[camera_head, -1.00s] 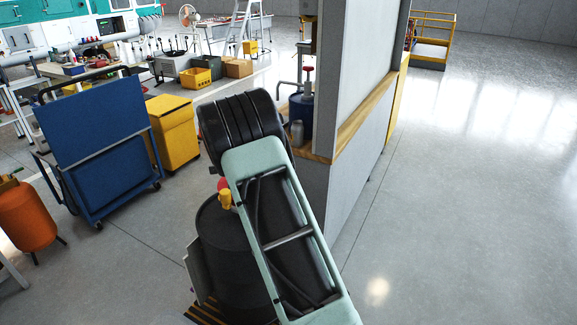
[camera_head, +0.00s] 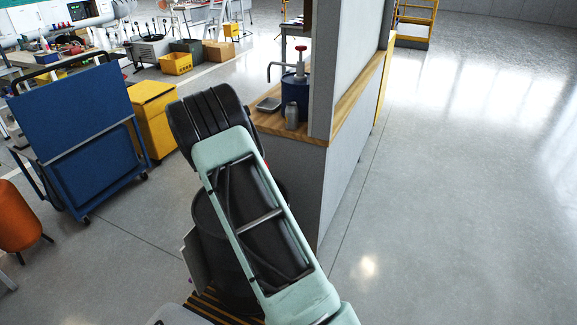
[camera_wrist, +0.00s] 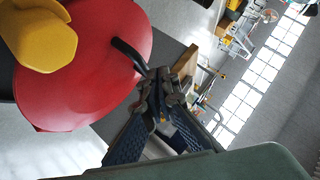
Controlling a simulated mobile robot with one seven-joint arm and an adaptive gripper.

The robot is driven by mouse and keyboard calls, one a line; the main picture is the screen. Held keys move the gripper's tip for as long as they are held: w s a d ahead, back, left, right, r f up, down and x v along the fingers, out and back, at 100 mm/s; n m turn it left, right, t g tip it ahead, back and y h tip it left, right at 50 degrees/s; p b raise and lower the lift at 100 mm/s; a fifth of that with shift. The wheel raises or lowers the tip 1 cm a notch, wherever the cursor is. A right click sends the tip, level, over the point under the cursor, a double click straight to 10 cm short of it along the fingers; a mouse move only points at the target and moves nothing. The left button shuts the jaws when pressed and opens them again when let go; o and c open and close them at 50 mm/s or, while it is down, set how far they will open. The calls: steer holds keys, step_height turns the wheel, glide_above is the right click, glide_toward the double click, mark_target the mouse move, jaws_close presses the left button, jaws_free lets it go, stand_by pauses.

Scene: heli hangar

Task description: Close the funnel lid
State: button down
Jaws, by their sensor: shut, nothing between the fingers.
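In the wrist view, a large red rounded piece (camera_wrist: 95,70) of the funnel fills the upper left. I cannot tell whether it is the lid or the bowl. A yellow fitting (camera_wrist: 42,38) overlaps it, and a thin black bar (camera_wrist: 128,54) sticks out from its right side. My gripper (camera_wrist: 160,88) is shut and empty, with its tips close to the end of the bar; I cannot tell whether they touch. In the head view, the black drum (camera_head: 208,235) stands behind my arm, which hides nearly all of the funnel and my gripper.
A grey partition with a wooden ledge (camera_head: 345,118) stands right of the drum. A blue drum pump (camera_head: 297,92) and grey bottle (camera_head: 292,117) are by its corner. A blue cart (camera_head: 75,135) and yellow bin (camera_head: 155,118) stand left. The floor (camera_head: 460,210) at right is clear.

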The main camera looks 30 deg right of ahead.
steer(key=shift+w+a+f, duration=0.1)
steer(key=shift+f, duration=0.25)
stand_by(0.3)
